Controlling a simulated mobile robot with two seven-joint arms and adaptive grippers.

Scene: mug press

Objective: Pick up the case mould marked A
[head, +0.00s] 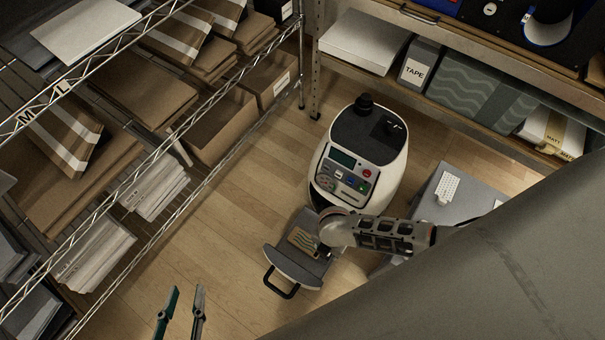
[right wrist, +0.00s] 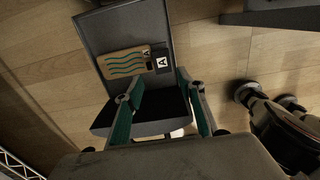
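The case mould marked A (right wrist: 124,63) is a flat tan piece with green wavy lines. It lies on the dark pull-out tray (right wrist: 108,32) of the press, beside a black block (right wrist: 161,61) with a white A. In the head view the mould (head: 301,240) is partly covered by my right arm. My right gripper (right wrist: 159,77) is open, its green-padded fingers apart, with the tips at the mould's near edge in the right wrist view. I cannot tell whether they touch it. My left gripper (head: 186,291) is open and empty at the bottom of the head view.
The white press (head: 358,155) stands behind the tray, whose black handle (head: 281,291) faces the front. A wire rack (head: 160,150) with boxes and envelopes is at left. A grey surface (head: 455,205) is at right. Wooden floor (head: 225,235) is clear between rack and press.

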